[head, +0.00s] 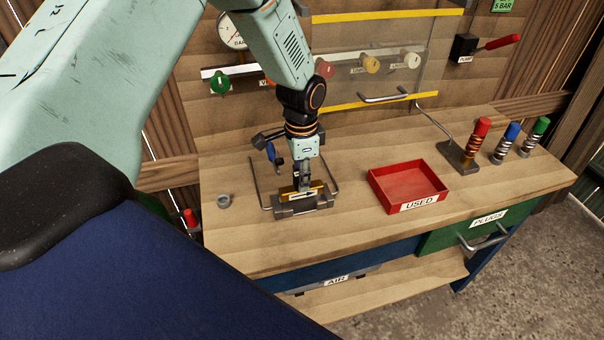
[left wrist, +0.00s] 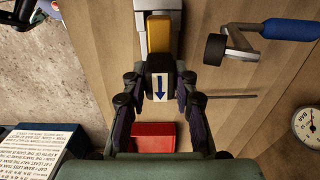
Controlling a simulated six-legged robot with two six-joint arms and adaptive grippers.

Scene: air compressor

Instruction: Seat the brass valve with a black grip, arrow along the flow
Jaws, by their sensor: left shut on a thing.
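My left gripper (head: 305,186) points down over a grey metal fixture (head: 303,210) on the bench and is shut on the brass valve (head: 315,186). In the left wrist view the valve (left wrist: 160,40) is a yellow-brass bar with a black grip between the fingers (left wrist: 158,100). A white label on the grip carries a blue arrow (left wrist: 160,88) pointing down in that picture. The bar lies along the fixture, which shows grey at that view's top (left wrist: 160,9). I cannot tell whether the valve is fully down in it. My right gripper is not in view.
A blue-handled clamp (head: 272,154) stands just behind the fixture, with bent metal rods around it. A red USED tray (head: 408,184) stands to the right. Red, blue and green plugs (head: 512,132) stand farther right. A small grey ring (head: 224,200) lies left on the bench.

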